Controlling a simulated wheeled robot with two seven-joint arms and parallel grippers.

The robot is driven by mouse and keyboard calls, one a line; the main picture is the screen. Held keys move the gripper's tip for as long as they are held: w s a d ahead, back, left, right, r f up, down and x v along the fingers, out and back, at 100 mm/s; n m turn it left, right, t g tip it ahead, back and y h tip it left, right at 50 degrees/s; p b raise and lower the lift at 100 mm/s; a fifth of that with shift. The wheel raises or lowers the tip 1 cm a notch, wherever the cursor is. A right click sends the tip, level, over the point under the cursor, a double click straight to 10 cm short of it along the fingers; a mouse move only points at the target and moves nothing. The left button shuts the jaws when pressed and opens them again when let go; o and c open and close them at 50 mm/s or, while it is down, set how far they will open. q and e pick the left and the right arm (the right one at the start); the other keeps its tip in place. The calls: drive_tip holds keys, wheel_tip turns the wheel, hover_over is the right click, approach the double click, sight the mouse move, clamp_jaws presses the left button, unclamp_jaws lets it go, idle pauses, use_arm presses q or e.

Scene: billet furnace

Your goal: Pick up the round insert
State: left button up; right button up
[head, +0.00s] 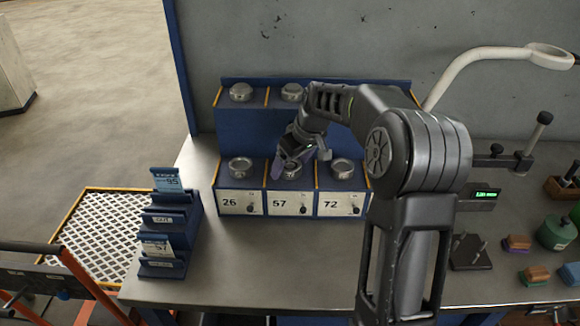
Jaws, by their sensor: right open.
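Round metal inserts sit on a blue two-tier rack (268,122) on the bench. In the lower row, one insert (240,168) is above label 26 and another (342,168) above label 72. A third insert (291,172) above label 57 is partly hidden by my right gripper (301,161). My right gripper is open and points down over the 57 place, with its fingers around or just above that insert; I cannot tell if they touch it. The upper row shows two inserts (240,92) and (292,92); my right arm hides its right end. My left gripper is out of view.
A blue card holder (168,235) stands left of the rack. A white lamp arm (470,65), a lit display (485,194), a green pot (557,232) and small coloured blocks are at the right. The bench in front of the rack is clear.

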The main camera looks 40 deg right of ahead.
drive_tip(key=shift+c, duration=0.3)
clamp_jaws()
idle(1.0)
drive_tip(key=shift+r, duration=0.1)
